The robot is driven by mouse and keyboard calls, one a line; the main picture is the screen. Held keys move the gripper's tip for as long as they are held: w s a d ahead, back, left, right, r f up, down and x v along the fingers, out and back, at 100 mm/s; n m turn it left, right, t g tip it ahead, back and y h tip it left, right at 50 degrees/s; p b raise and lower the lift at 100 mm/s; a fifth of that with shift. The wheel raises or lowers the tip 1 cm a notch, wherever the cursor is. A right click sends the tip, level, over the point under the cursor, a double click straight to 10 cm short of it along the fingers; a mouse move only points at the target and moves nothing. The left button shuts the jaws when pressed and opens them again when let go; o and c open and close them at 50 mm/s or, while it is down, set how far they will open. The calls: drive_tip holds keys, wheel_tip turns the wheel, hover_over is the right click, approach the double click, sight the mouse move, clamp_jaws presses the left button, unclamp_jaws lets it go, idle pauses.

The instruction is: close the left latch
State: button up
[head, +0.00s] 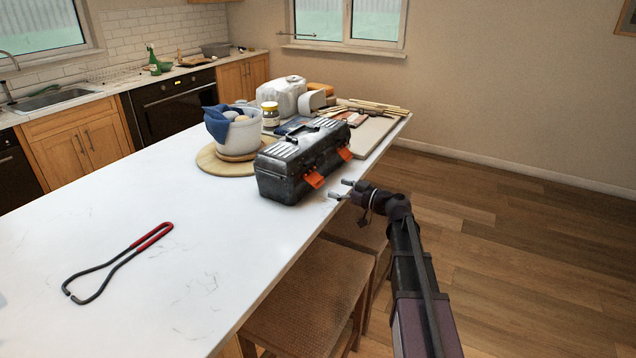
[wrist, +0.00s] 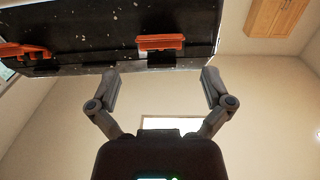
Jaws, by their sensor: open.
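A dark metal toolbox (head: 285,178) stands on the white counter with its lid down. Two orange latches are on its front side. In the head view the left latch (head: 314,179) is the nearer one and the right latch (head: 345,153) is farther back; both flaps appear to stick out from the box. My gripper (head: 341,189) is open and empty, just right of the left latch and apart from it. In the wrist view an orange latch (wrist: 160,42) lies ahead between my spread fingers (wrist: 160,78), and the other latch (wrist: 22,50) is at the left edge.
Behind the toolbox are a white pot (head: 243,135) on a round board, a jar (head: 270,115), a clay bag (head: 283,96) and a board (head: 372,137) with tools. A red-handled wire tool (head: 120,259) lies front left. Stools (head: 305,305) stand below the counter edge.

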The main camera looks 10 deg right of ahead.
sight(319, 182)
drive_tip(key=shift+x, duration=3.4)
drive_tip(key=c, duration=0.9)
